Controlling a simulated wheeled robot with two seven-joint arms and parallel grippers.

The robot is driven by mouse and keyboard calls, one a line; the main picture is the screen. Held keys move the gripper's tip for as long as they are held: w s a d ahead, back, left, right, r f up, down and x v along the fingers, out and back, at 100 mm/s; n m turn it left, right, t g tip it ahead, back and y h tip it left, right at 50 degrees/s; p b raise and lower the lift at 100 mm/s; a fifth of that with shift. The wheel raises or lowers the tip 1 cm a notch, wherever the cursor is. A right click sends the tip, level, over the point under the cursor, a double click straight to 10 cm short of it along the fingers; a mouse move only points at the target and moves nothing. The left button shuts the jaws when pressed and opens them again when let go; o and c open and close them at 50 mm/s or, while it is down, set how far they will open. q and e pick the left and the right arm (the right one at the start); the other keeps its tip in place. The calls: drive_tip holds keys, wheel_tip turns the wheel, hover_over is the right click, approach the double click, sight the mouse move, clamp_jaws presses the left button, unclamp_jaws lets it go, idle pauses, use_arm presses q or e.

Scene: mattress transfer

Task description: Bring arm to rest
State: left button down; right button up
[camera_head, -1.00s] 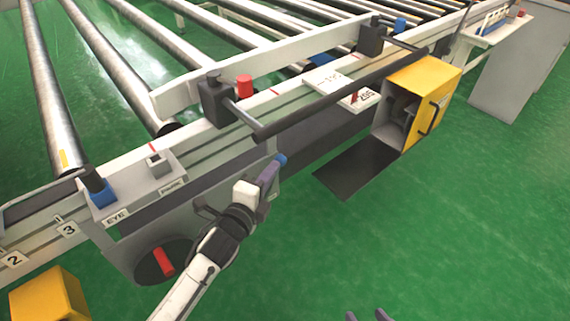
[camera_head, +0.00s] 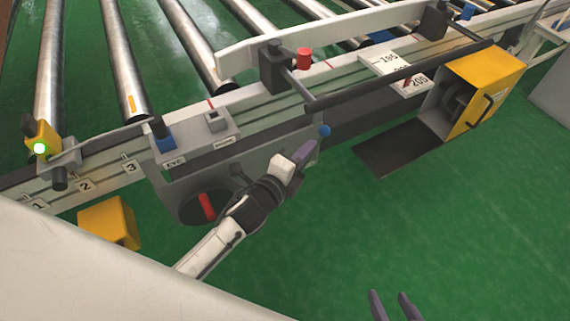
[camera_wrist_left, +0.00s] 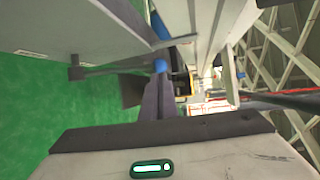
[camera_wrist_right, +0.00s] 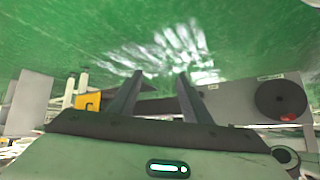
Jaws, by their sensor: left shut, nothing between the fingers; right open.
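My left arm comes in from the lower left in the head view. Its gripper (camera_head: 304,152) is shut and empty, in front of the grey control panel (camera_head: 262,150), close to a blue knob (camera_head: 325,130). In the left wrist view the shut fingers (camera_wrist_left: 158,85) point toward the blue knob (camera_wrist_left: 160,66); I cannot tell whether they touch it. My right gripper (camera_head: 391,298) shows only its fingertips at the bottom edge of the head view. In the right wrist view its fingers (camera_wrist_right: 155,80) are apart with nothing between them.
A roller conveyor with a white rail (camera_head: 330,38) runs across the back. The panel carries a red switch (camera_head: 207,207). A yellow box (camera_head: 487,88) with a dark flap (camera_head: 400,150) juts out at right; another yellow box (camera_head: 110,222) is at left. Green floor (camera_head: 460,230) is open in front.

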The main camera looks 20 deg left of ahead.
use_arm(q)
drive_tip(key=p+v, duration=0.1)
drive_tip(key=v, duration=0.8)
